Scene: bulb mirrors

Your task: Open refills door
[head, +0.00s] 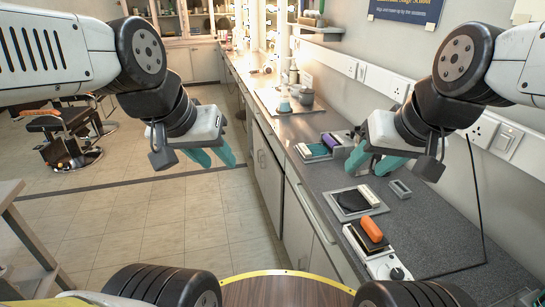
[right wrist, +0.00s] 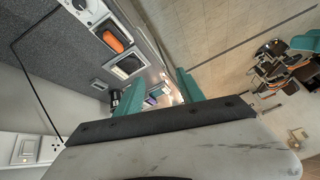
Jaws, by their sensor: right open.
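White cabinet doors run under the grey counter in the head view. A farther door (head: 268,165) has handles near its upper edge, and a nearer door (head: 312,225) has a long bar handle. All look shut. I cannot read any label that tells which one is the refills door. My left gripper (head: 214,156) hangs over the floor, left of the cabinet fronts, its teal fingers apart and empty. My right gripper (head: 375,162) is above the counter, open and empty. Its spread fingers also show in the right wrist view (right wrist: 158,95). Neither gripper touches a door.
On the counter are a tray with a black pad (head: 340,203), a device with an orange roll (head: 371,229), a tray of coloured items (head: 318,150) and a small grey box (head: 400,189). A black cable hangs at the right. A barber chair (head: 65,140) stands left. The floor between is clear.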

